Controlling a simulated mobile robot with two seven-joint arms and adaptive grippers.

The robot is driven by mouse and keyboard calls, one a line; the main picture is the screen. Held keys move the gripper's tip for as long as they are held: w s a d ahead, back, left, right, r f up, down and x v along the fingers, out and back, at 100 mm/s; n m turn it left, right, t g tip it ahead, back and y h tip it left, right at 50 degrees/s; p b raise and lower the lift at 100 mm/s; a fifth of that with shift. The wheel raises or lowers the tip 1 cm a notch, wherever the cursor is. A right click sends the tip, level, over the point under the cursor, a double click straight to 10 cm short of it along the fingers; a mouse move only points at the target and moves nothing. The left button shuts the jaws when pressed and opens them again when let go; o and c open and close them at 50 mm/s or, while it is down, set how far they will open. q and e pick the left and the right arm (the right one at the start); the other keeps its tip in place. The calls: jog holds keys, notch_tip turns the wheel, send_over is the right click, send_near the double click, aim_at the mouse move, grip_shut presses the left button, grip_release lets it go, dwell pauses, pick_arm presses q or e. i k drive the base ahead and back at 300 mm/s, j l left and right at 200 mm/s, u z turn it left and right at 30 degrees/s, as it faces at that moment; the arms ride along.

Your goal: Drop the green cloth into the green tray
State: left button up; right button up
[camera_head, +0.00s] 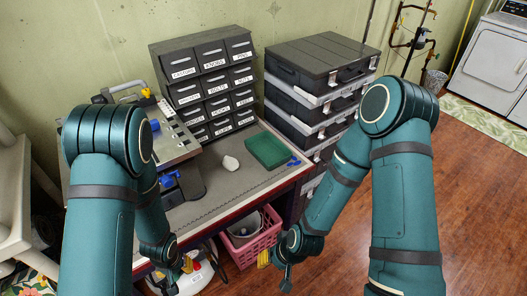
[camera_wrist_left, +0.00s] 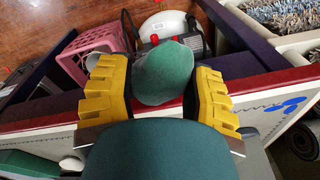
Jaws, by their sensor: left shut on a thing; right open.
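The green tray (camera_head: 268,150) lies on the workbench beside the drawer cabinet, and its visible inside looks empty. My left gripper (camera_wrist_left: 157,72) is shut on the green cloth (camera_wrist_left: 162,78), a bunched lump between its yellow fingers, over the red bench edge in the left wrist view. In the head view its fingers and the cloth are hard to make out behind my left arm. My right gripper (camera_head: 273,262) is open and low in front of the bench, apart from the tray; only part of its fingers shows.
On the workbench (camera_head: 215,192) lie a white lump (camera_head: 230,163) and a blue object (camera_head: 293,161) near the tray. A labelled drawer cabinet (camera_head: 207,85) and stacked cases (camera_head: 318,70) stand behind. A pink crate (camera_head: 250,240) is below the bench edge. Floor at right is clear.

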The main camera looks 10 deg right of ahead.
aim_at(265, 156)
jog(key=i+l+z, duration=0.1)
jog(key=l+z, duration=0.25)
jog(key=z, duration=0.15)
jog(key=i+l+z, duration=0.2)
jog(key=z, duration=0.25)
jog(key=i+l+z, duration=0.2)
jog(key=l+z, duration=0.15)
jog(key=z, duration=0.15)
jog(key=i+l+z, duration=0.15)
jog(key=z, duration=0.35)
jog(key=i+l+u, duration=0.1)
jog(key=i+u, duration=0.25)
jog(key=i, duration=0.15)
jog(key=i+l+u, duration=0.35)
jog(key=i+u, duration=0.2)
jog(key=u, duration=0.2)
jog(key=i+l+u, duration=0.1)
jog(key=u, duration=0.3)
jog(key=i+l+u, duration=0.15)
jog(key=u, duration=0.25)
jog(key=i+l, duration=0.05)
jog(key=i, duration=0.05)
